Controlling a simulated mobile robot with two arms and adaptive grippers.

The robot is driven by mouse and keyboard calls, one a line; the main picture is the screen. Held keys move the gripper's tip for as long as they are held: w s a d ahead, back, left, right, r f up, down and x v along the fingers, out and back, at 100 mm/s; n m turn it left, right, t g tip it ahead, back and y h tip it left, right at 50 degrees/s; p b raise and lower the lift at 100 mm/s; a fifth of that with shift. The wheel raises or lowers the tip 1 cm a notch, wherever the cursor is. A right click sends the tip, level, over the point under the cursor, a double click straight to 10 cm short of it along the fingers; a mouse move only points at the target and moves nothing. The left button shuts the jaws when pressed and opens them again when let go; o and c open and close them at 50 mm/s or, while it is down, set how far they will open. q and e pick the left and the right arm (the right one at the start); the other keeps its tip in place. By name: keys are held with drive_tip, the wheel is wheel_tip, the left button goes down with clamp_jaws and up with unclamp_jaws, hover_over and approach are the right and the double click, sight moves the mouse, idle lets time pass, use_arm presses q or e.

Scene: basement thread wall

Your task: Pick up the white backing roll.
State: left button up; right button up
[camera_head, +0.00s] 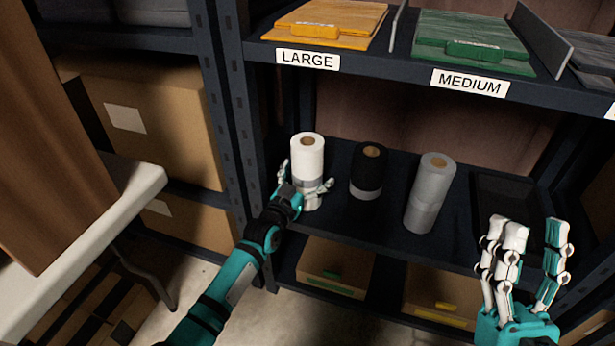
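The white backing roll (307,155) stands upright on the middle shelf, with a brown core at its top and a grey band low down. My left gripper (307,176) is in front of it at the height of the band, with one finger to its left and one across its lower right. The fingers are spread, and the left finger looks slightly apart from the roll. Part of the roll's lower front is hidden by the gripper. My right gripper (530,230) is open and empty at the lower right, in front of the shelf.
A black roll (368,170) and a grey roll (430,195) stand to the right on the same shelf (345,225). A dark tray (505,190) lies farther right. The shelf above holds orange and green packs. A rack post (232,110) and a pale tabletop (90,220) are on the left.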

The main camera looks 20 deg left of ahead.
use_arm(q)
drive_tip(key=shift+w+d, duration=0.1)
drive_tip(key=shift+w, duration=0.15)
drive_tip(key=shift+r, duration=0.1)
drive_tip(key=c, duration=1.5)
